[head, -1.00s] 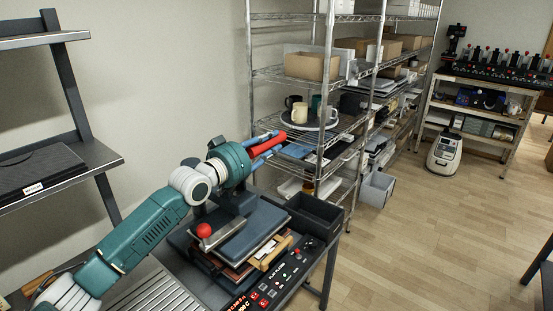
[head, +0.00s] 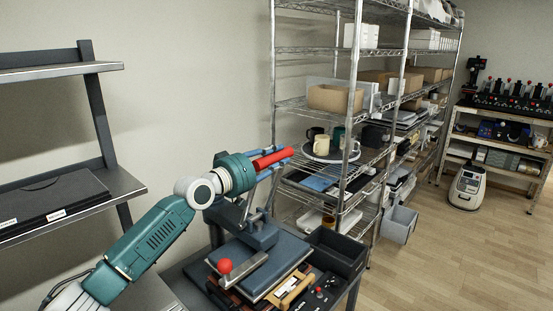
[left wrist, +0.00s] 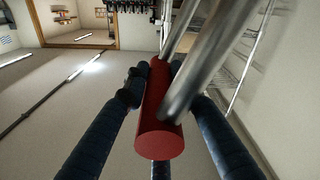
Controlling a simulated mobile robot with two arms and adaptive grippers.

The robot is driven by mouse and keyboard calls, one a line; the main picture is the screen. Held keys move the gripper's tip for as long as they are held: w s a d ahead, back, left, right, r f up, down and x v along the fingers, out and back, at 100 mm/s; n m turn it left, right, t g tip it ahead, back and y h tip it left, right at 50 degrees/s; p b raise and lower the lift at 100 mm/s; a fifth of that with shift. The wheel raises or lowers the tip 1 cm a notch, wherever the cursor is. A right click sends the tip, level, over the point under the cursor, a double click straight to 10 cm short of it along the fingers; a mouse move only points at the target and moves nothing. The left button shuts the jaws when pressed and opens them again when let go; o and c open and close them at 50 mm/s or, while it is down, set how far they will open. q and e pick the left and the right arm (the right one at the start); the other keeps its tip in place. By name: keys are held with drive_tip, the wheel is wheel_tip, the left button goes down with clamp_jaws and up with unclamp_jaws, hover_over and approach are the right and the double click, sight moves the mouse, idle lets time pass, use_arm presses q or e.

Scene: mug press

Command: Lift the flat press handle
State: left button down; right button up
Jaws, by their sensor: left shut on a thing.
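The flat press (head: 285,262) stands on a dark table at bottom centre, with a blue-grey plate, a red ball knob (head: 225,266) and metal lever bars (head: 272,190) rising from it. Its red cylindrical handle (head: 272,158) is at the top of the bars, raised well above the plate. My left gripper (head: 276,155) is shut on the handle. In the left wrist view, dark blue fingers lie on both sides of the red handle (left wrist: 159,140), with the metal bars crossing beside it. My right gripper is not in view.
A wire rack (head: 354,190) stands close behind the handle, holding a round tray with mugs (head: 321,145). A dark bin (head: 336,251) sits right of the press. A dark shelf (head: 70,205) is at left. Open wooden floor lies at right.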

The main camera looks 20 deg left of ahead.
use_arm(q)
drive_tip(key=shift+a+r, duration=0.2)
drive_tip(key=shift+r, duration=0.15)
drive_tip(key=c, duration=1.4)
unclamp_jaws()
drive_tip(key=shift+c, duration=0.2)
drive_tip(key=shift+a+f, duration=0.1)
drive_tip(key=shift+f, duration=0.1)
drive_tip(key=v, duration=1.2)
